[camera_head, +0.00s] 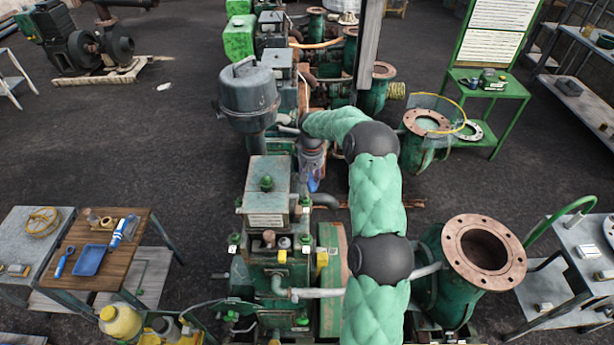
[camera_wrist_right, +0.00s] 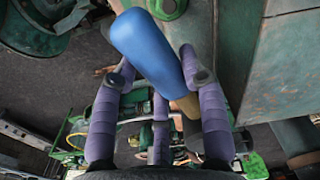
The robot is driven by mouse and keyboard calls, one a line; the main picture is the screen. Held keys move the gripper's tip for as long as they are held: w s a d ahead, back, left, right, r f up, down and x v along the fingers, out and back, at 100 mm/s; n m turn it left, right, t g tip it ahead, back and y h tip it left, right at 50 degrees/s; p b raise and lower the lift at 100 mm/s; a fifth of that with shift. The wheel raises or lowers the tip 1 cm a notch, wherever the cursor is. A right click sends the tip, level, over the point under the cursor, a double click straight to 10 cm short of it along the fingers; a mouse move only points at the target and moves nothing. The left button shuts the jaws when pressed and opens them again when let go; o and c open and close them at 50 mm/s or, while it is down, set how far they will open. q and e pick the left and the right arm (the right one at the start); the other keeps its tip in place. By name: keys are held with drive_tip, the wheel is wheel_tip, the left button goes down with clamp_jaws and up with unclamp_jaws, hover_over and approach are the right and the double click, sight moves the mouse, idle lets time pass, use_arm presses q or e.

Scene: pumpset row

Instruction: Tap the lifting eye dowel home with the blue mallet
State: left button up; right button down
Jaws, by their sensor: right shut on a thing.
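My right gripper (camera_head: 312,172) hangs beside the engine row, under my green padded arm. Its purple fingers (camera_wrist_right: 160,70) are shut on the blue mallet (camera_wrist_right: 145,45), whose tan part shows between them. Only a little of the mallet's blue (camera_head: 315,183) shows in the head view. A green fitting (camera_head: 267,183) stands on top of the green box-shaped tank, left of the gripper and apart from it. A green ring-like fitting (camera_wrist_right: 168,6) shows just past the mallet in the wrist view. I cannot tell which part is the lifting eye dowel. My left gripper is out of view.
The engine (camera_head: 265,270) has pipes and knobs; a grey canister (camera_head: 250,90) rises behind it. A flanged green pump (camera_head: 484,255) stands at right. A wooden-topped table (camera_head: 135,265) at left holds a blue tray (camera_head: 89,260) and tools.

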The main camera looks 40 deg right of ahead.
drive_tip(key=shift+f, duration=0.15)
idle(0.4)
wheel_tip(320, 180, down, 4)
drive_tip(key=shift+r+b, duration=0.25)
drive_tip(key=shift+b, duration=1)
drive_tip(key=shift+d+r, duration=0.1)
drive_tip(key=shift+r, duration=0.15)
drive_tip(key=shift+f, duration=0.25)
drive_tip(key=shift+r+p, duration=0.9)
drive_tip(key=shift+r, duration=0.85)
